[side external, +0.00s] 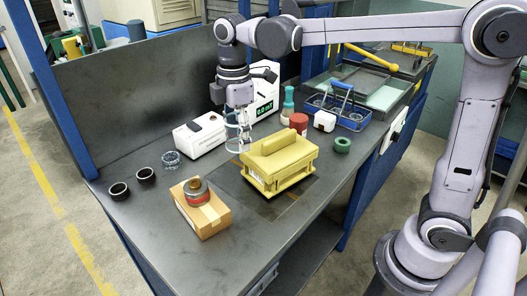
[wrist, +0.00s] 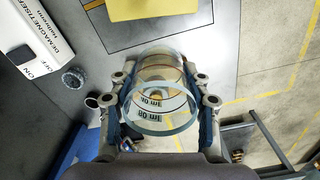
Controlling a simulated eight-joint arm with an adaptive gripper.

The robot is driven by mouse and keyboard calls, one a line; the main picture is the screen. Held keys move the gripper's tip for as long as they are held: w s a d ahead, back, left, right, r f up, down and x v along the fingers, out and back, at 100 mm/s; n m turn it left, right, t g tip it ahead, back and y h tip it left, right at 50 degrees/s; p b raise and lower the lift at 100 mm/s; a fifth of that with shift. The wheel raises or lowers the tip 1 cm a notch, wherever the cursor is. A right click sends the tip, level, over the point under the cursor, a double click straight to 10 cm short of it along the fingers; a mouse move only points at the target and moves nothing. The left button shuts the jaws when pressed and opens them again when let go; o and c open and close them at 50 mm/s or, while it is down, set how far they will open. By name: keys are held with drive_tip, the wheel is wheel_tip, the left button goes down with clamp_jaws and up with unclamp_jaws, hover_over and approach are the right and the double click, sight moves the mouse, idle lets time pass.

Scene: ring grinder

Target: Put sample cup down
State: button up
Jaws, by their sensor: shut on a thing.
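The sample cup is a clear glass cylinder with printed marks (wrist: 163,122). It sits between the two fingers of my gripper (wrist: 162,92) in the wrist view, and the fingers are shut on its sides. In the side view my gripper (side external: 240,118) points down over the bench, with the clear cup (side external: 238,146) low at its fingers. It is between the white demagnetiser (side external: 200,134) and the yellow box (side external: 280,160). I cannot tell whether the cup's base touches the bench.
A cardboard box (side external: 202,212) with a round metal part on top stands in front. A white device with a green display (side external: 264,98), red jar (side external: 299,123) and blue carrier (side external: 340,108) stand behind.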

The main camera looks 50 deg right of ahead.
drive_tip(key=w+d+f+m, duration=0.1)
drive_tip(key=w+d+m, duration=0.1)
drive_tip(key=d, duration=0.8)
drive_tip(key=w+d+f+m, duration=0.2)
drive_tip(key=d+m, duration=0.2)
drive_tip(key=d, duration=0.5)
drive_tip(key=w+d+f+m, duration=0.1)
drive_tip(key=d+m, duration=0.3)
drive_tip(key=d, duration=0.6)
drive_tip(key=shift+w+d+f, duration=0.3)
drive_tip(key=shift+w+f, duration=0.1)
drive_tip(key=shift+w+a+f, duration=0.1)
drive_tip(key=shift+a+f, duration=0.1)
drive_tip(key=shift+f, duration=0.4)
drive_tip(key=w+a+f, duration=0.4)
drive_tip(key=w+a, duration=0.1)
drive_tip(key=w+a+f, duration=0.2)
drive_tip(key=w+a, duration=0.1)
drive_tip(key=shift+f, duration=2.4)
drive_tip(key=shift+f, duration=0.15)
drive_tip(key=o, duration=1.1)
drive_tip(key=shift+c, duration=0.2)
